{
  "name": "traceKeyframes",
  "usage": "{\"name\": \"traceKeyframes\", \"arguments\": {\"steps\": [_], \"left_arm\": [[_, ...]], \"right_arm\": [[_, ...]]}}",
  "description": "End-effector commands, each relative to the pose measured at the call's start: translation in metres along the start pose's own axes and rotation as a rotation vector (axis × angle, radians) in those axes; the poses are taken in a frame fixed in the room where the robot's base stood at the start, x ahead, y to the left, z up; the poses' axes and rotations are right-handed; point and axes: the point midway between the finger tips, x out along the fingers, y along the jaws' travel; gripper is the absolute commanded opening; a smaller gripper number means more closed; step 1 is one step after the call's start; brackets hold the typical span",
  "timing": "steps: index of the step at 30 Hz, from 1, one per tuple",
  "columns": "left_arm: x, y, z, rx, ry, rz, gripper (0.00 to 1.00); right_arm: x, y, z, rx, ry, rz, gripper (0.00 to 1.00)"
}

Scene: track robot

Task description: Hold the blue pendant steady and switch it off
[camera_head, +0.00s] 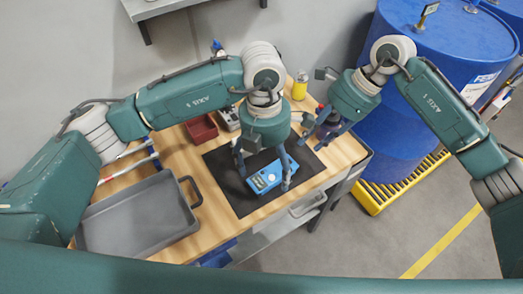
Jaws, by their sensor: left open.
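The blue pendant (266,179) lies on the black mat (222,172) on the wooden table, with small light and dark marks on its face. My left gripper (265,174) is over it, open, with one finger on each side of the pendant. I cannot tell whether the fingers touch it. My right gripper (313,143) is above the back right corner of the mat, apart from the pendant, its fingers spread and no object visible between them. The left gripper's body hides part of the mat behind the pendant.
A grey tray (130,212) takes up the table's left part. A red bin (201,128), a grey device (228,118) and a yellow canister (299,87) stand along the back. Blue drums (440,60) on a yellow pallet (405,182) stand right of the table.

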Motion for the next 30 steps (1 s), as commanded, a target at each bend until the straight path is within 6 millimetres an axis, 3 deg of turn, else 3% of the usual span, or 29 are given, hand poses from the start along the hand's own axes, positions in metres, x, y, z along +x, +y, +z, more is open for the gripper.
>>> {"name": "traceKeyframes", "arguments": {"steps": [3,8,21,30], "left_arm": [[-0.014,0.023,0.002,-0.022,-0.007,0.089,0.86],[-0.013,0.033,0.002,-0.035,-0.009,0.126,0.86],[0.060,0.041,0.002,-0.035,-0.007,0.123,0.86],[0.087,0.045,0.003,-0.033,-0.010,0.124,0.86]], "right_arm": [[0.000,0.000,0.000,0.000,0.000,0.000,0.31],[0.000,0.000,0.000,0.000,0.000,0.000,0.31],[0.000,0.000,0.000,0.000,0.000,0.000,0.31],[0.000,0.000,0.000,0.000,0.000,0.000,0.31]]}}
